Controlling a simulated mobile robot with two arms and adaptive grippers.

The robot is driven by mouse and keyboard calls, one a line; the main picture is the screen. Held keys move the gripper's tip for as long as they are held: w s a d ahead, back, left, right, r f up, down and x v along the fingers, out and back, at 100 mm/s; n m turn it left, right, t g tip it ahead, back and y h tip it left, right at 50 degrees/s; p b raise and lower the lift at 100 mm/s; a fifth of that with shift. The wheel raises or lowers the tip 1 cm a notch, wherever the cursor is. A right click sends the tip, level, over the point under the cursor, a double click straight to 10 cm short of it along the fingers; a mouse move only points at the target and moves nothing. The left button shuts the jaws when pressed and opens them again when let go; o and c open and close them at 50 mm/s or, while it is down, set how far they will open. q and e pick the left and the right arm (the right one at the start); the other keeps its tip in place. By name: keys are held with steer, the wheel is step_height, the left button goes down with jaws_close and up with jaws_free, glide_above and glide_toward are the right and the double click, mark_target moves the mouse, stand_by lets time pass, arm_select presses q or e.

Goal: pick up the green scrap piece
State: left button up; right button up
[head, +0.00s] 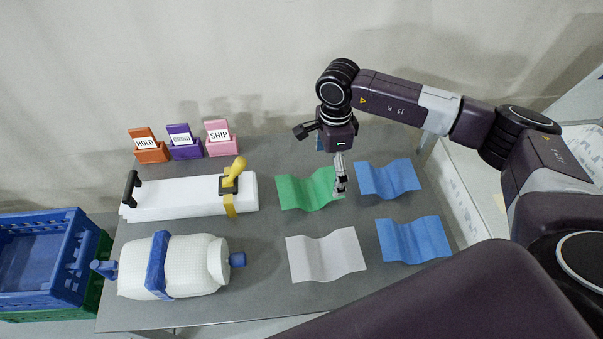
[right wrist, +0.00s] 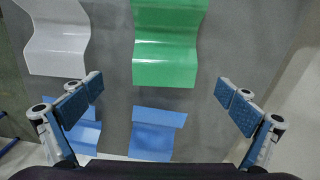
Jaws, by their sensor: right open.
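The green scrap piece (head: 305,190) is a wavy sheet lying flat on the grey table. It also shows in the right wrist view (right wrist: 165,45), at the top centre, beyond the fingertips. My right gripper (head: 340,186) points down at the right end of the green piece in the head view and covers a little of it. In the right wrist view my right gripper (right wrist: 159,89) has its blue-padded fingers wide apart with nothing between them. The height of the fingertips over the sheet is hard to tell. My left gripper is not in view.
A white sheet (head: 326,256) and two blue sheets (head: 388,179) (head: 413,240) lie close by. Left on the grey table (head: 270,280) are a white strapped block (head: 165,200), a wrapped bottle-like bundle (head: 190,265) and three label holders (head: 185,143).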

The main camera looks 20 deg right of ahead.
mark_target(327, 183)
steer(key=shift+w+f, duration=0.2)
steer(key=shift+w, duration=0.05)
steer(key=shift+w+f, duration=0.1)
steer(key=shift+f, duration=0.2)
steer(key=f+p, duration=0.1)
steer(key=f, duration=0.1)
steer(key=f+p, duration=0.1)
steer(key=shift+s+d+f, duration=0.1)
steer(key=shift+s+f, duration=0.1)
steer(key=shift+f, duration=0.15)
steer(key=shift+w+f+p, duration=0.2)
steer(key=shift+f+p, duration=0.25)
steer(key=shift+f, duration=1.1)
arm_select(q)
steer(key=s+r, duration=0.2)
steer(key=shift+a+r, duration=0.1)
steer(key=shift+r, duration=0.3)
arm_select(e)
steer(key=shift+r, duration=0.1)
steer(key=c, duration=1.3)
steer(key=shift+o, duration=0.2)
